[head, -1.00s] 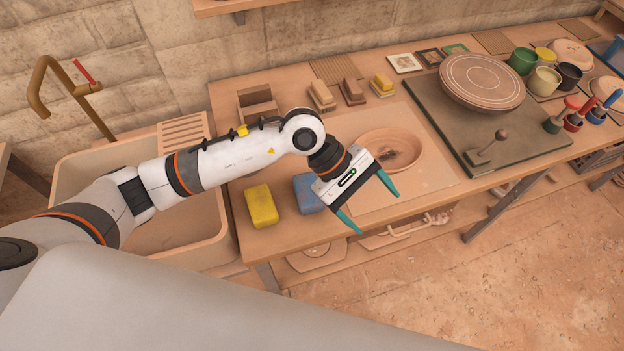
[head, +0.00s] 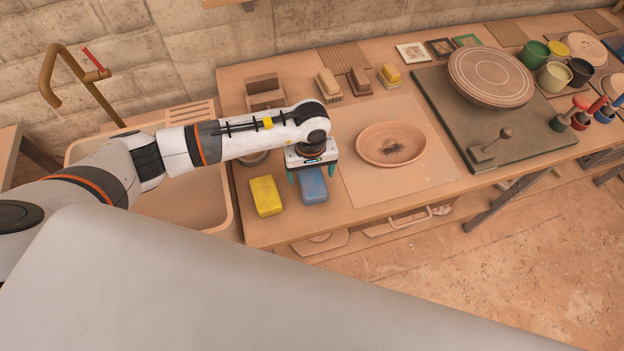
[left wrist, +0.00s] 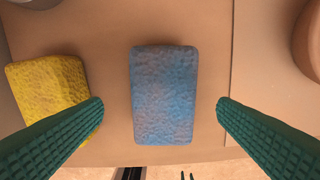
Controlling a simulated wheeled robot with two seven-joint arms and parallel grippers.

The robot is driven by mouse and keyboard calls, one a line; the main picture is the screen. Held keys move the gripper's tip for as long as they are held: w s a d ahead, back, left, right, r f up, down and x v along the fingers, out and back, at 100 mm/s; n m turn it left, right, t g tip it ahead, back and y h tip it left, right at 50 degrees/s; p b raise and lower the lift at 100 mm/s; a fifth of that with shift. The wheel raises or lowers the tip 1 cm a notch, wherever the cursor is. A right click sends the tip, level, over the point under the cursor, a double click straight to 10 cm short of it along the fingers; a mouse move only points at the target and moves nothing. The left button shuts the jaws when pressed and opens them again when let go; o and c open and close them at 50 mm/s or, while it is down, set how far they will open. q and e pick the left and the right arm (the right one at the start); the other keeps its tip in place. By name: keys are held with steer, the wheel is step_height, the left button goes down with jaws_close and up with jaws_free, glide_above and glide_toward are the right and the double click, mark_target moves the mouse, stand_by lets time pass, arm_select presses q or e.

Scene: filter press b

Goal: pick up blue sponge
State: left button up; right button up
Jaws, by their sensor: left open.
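The blue sponge (head: 313,186) lies flat on the wooden table near its front left, just right of the yellow sponge (head: 266,196). In the left wrist view the blue sponge (left wrist: 165,95) is centred between the two green fingers. My left gripper (head: 312,176) is open and points down over the blue sponge, with one finger to each side. In the left wrist view the left gripper (left wrist: 160,110) has clear gaps on both sides of the sponge, and its left fingertip overlaps the edge of the yellow sponge (left wrist: 48,92). My right gripper is not in view.
A sink (head: 225,215) with a brass tap (head: 50,75) is at the left. A terracotta plate (head: 391,144) lies on a board (head: 445,180) to the right. Brushes (head: 328,84) and a wooden box (head: 264,92) stand behind the arm.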

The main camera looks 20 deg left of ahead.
mark_target(312, 180)
arm_select(q)
steer(key=f+p, duration=0.1)
steer(key=f, duration=0.2)
steer(key=shift+d+p, duration=0.2)
steer(key=shift+p, duration=0.15)
steer(key=shift+w+f, duration=0.1)
steer(key=shift+f, duration=0.6)
steer(key=shift+c, duration=0.5)
steer(key=c, duration=1)
steer(key=shift+o, duration=0.2)
step_height(312, 180, up, 9)
steer(key=b, duration=0.3)
steer(key=shift+f, duration=0.1)
steer(key=shift+r, duration=0.65)
